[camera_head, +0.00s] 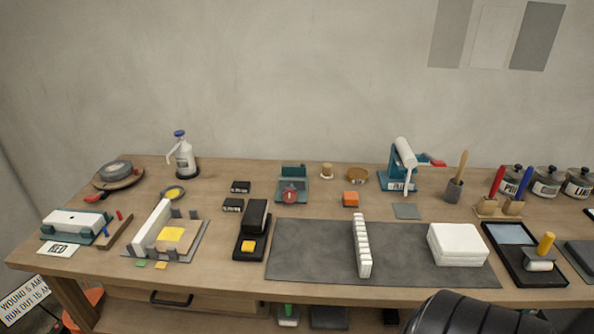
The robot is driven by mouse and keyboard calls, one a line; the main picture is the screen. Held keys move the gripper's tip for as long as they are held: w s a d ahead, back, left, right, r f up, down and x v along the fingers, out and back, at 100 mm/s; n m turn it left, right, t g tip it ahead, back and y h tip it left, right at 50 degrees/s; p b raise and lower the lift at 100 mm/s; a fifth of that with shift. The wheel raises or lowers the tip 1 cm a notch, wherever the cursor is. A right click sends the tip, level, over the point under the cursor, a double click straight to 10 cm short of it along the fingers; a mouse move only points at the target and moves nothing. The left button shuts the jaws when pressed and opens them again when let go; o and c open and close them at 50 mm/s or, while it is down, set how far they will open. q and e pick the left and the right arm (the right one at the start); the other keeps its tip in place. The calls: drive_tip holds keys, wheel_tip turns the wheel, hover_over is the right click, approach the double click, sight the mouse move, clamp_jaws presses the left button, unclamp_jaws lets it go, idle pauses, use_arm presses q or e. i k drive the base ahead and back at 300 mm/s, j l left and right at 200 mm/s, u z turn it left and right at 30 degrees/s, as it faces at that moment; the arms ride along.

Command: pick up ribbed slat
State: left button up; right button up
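A white ribbed slat (361,246) lies on the dark grey mat (310,250) at the front of the workbench. It is long and narrow, with a row of ridges along its length, and runs from front to back. It stands apart from the stack of white blocks (457,243) to its right. A black part of my arm shows at the bottom right edge, below the bench front. Neither gripper is in view.
A black tray (524,280) with a roller and yellow handle is right of the mat. A black stand (251,238) with a yellow block is left of it. Bare mat lies on both sides of the slat.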

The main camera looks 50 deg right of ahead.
sight(365, 260)
drive_tip(key=z, duration=2)
drive_tip(key=u, duration=1.45)
drive_tip(key=k+l, duration=0.1)
drive_tip(key=l, duration=1.75)
drive_tip(key=k+z, duration=0.05)
drive_tip(key=k, duration=0.05)
